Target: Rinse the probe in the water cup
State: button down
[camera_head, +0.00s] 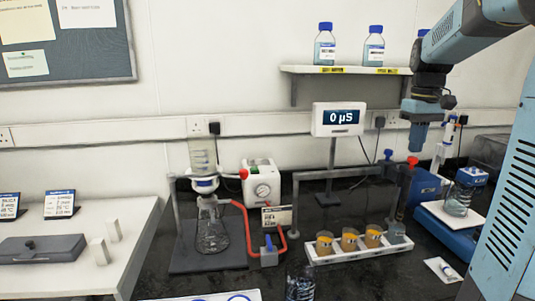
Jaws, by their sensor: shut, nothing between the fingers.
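My gripper (420,137) hangs from the blue arm at the upper right and points down, shut and empty, above the back of the bench. A meter (337,119) on a stand reads 0 µS. A dark cable runs from it toward an upright red-topped piece (412,162) below my gripper; this may be the probe, but I cannot tell for sure. A clear cup or beaker (300,284), with what looks like liquid, stands at the bottom edge, partly cut off. I cannot tell whether it is the water cup.
A white rack (345,254) holds several amber-filled cups in front of the meter. A filter flask (212,232) with red tubing and a pump (262,183) stand at left. A beaker (458,200) sits on a blue device at right. A shelf (345,70) with bottles hangs above.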

aim_at(412, 164)
dwell(0.4)
jog(key=shift+f, duration=3.35)
jog(key=shift+r, duration=3.55)
jog(key=shift+s+a, duration=0.2)
jog(key=shift+s, duration=0.05)
jog(key=s+a+f+m+t, duration=0.1)
jog(key=s+a+f+t, duration=0.1)
jog(key=s+a, duration=0.5)
jog(key=s+a+f+t, duration=0.3)
jog(key=s+a, duration=0.4)
jog(key=s, duration=0.7)
jog(key=shift+f+m+t, duration=0.3)
jog(key=shift+f+m, duration=0.05)
jog(key=shift+m, duration=0.05)
jog(key=c, duration=1.8)
grip_release()
